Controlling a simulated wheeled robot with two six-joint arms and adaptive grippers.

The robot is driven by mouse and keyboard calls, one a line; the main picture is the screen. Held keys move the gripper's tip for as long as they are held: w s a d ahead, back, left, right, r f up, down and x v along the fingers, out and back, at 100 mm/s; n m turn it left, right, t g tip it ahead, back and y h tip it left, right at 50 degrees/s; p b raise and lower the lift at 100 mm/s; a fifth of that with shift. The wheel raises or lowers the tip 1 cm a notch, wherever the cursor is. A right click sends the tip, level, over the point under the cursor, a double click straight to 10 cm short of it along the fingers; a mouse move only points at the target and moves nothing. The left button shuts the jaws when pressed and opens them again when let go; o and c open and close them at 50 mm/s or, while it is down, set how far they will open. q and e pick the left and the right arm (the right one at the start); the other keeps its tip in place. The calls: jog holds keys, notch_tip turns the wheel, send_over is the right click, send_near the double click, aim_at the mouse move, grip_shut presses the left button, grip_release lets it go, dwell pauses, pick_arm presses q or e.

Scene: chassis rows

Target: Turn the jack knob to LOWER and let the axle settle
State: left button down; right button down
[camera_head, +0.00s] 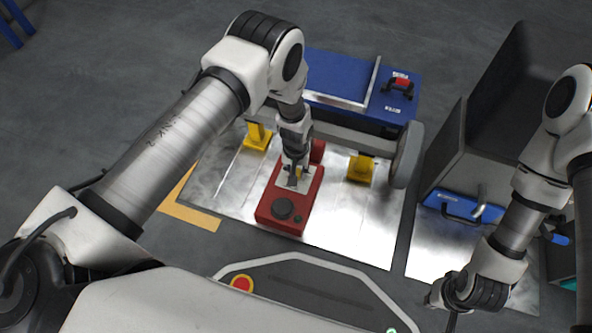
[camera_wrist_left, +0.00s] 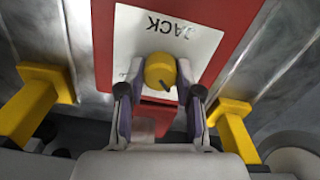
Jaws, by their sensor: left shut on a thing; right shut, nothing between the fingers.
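The red jack (camera_head: 311,205) stands on the metal floor plate, partly hidden by my left arm. In the left wrist view its white plate (camera_wrist_left: 130,40) reads JACK upside down, and its yellow knob (camera_wrist_left: 160,70) carries a dark pointer line. My left gripper (camera_head: 294,176) comes down on the jack from above. In the left wrist view its fingers (camera_wrist_left: 160,98) are shut on the knob, one on each side. No LOWER mark is legible. The grey axle beam (camera_head: 340,131) lies behind the jack, with a wheel (camera_head: 407,155) at its right end. My right gripper (camera_head: 445,297) is shut and empty at the lower right.
Yellow stands (camera_head: 257,138) and (camera_head: 361,169) are under the axle on both sides of the jack. A blue chassis block (camera_head: 340,75) with a red-handled part is behind. A dark round knob (camera_head: 283,208) tops the jack's front.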

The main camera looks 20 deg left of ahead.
dwell(0.3)
pick_arm(q)
jog(key=c, duration=0.8)
grip_release()
jog(key=shift+o, duration=0.2)
notch_tip(320, 180, up, 12)
